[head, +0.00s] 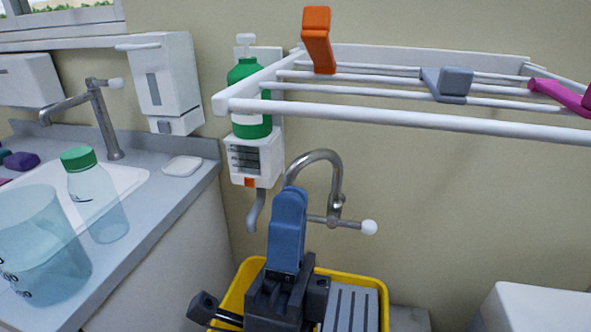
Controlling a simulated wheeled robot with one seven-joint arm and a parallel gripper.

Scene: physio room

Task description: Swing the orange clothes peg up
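The orange clothes peg (318,42) is on a bar of the white drying rack (400,118), near the rack's left end. It stands up from the bar with its broad end on top, tilted slightly left. Nothing touches it. My arm's blue link (287,228) and dark hand parts (278,300) are at the bottom centre, well below the rack and apart from the peg. The fingertips cannot be made out clearly, so I cannot tell how far they are apart.
A grey peg (450,83) and a magenta peg (562,95) lie low on the rack further right. A green bottle (248,85) hangs left of the rack. A tap (335,185) and a yellow tub (372,285) are below. The wall beneath the rack's right half is bare.

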